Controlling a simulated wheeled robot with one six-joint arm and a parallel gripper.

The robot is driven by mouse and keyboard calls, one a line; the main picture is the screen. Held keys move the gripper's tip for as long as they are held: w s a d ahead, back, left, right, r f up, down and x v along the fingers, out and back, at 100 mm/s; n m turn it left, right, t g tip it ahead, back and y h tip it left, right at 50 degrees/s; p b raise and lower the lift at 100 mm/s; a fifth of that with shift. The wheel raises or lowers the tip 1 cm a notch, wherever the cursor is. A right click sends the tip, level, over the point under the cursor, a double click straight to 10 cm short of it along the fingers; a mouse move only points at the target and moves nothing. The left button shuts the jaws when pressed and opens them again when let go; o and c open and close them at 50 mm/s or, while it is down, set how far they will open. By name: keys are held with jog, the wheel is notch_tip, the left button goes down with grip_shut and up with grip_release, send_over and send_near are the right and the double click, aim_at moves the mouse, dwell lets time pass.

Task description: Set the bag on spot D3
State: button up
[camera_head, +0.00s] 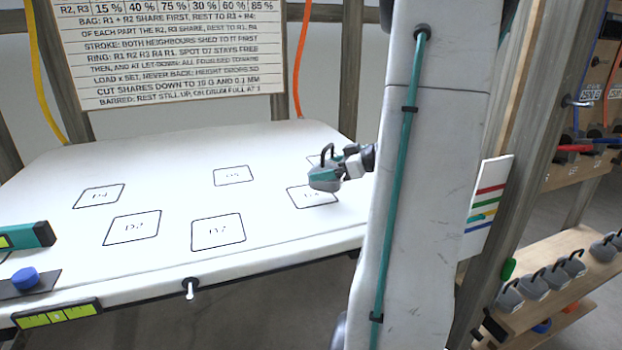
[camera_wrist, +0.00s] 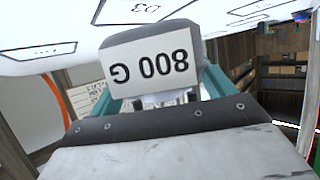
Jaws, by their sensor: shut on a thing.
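The bag (camera_head: 324,181) is a small grey block with a dark loop handle. In the wrist view the bag (camera_wrist: 150,65) shows a white label reading 800 G, upside down. My gripper (camera_head: 346,163) is shut on it, with teal fingers either side. The bag hangs over the right part of the white table top. Spot D3 (camera_wrist: 140,10) shows in the wrist view as a black outline just beyond the bag, partly cut off by the frame edge. In the head view an outlined spot (camera_head: 312,197) lies just below the bag; its label is hard to read.
The white table (camera_head: 170,165) has several other outlined spots, all bare. A teal tool (camera_head: 28,236) and a blue knob (camera_head: 25,279) are at its left edge. A sign (camera_head: 170,50) hangs behind. Several grey weights (camera_head: 540,285) stand on a wooden shelf at the right.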

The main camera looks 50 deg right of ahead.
jog(key=w, duration=0.3)
jog(key=w+a, duration=0.1)
jog(key=w, duration=0.1)
jog(key=shift+f, duration=0.2)
jog(key=shift+d+f, duration=0.1)
jog(key=shift+f, duration=1.65)
jog(key=shift+f, duration=0.15)
jog(key=o, duration=1.5)
jog(key=shift+s+r, duration=0.2)
jog(key=v, duration=1.1)
jog(key=shift+s+d+r, duration=0.1)
jog(key=shift+s, duration=0.25)
